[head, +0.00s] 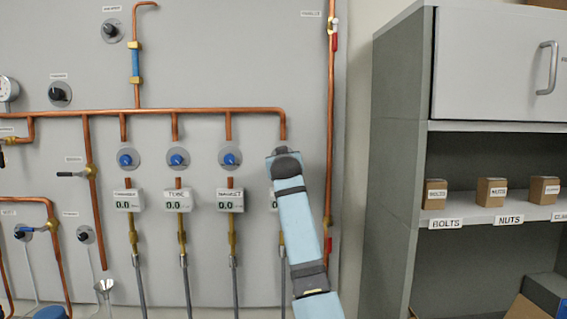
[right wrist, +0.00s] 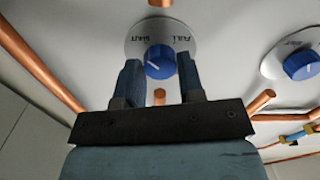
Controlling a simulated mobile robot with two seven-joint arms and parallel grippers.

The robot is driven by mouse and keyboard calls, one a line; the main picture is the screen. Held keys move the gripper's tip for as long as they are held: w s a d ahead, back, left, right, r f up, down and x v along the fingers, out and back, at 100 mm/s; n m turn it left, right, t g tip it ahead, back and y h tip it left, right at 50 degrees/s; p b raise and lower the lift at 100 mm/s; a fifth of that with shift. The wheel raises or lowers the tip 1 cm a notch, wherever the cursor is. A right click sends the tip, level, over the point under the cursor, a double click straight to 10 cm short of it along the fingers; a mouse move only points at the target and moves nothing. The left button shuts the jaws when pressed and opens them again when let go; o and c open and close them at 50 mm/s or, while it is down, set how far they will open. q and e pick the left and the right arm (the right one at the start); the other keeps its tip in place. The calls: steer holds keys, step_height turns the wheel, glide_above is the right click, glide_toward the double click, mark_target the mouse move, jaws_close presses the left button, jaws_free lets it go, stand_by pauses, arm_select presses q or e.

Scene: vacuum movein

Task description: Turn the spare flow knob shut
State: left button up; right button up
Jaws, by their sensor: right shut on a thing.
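The spare flow knob (right wrist: 160,62) is blue and sits on a round white dial plate (right wrist: 133,45) marked SHUT and FULL, upside down in the right wrist view. My right gripper (right wrist: 157,66) is shut on the knob, one finger on each side. In the head view my right arm covers this fourth knob and most of the readout (head: 272,200) below it. My left gripper is not in view.
Three similar blue knobs (head: 125,159), (head: 178,159), (head: 230,158) stand in a row to the left, above readouts showing 0.0. A copper manifold pipe (head: 160,111) runs above them. A vertical copper pipe (head: 331,110) and a grey shelf unit (head: 400,150) stand to the right.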

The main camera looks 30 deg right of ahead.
stand_by(0.4)
steer(key=o, duration=0.9)
steer(key=b+v, duration=0.3)
steer(key=v, duration=1.1)
steer(key=shift+d, duration=0.1)
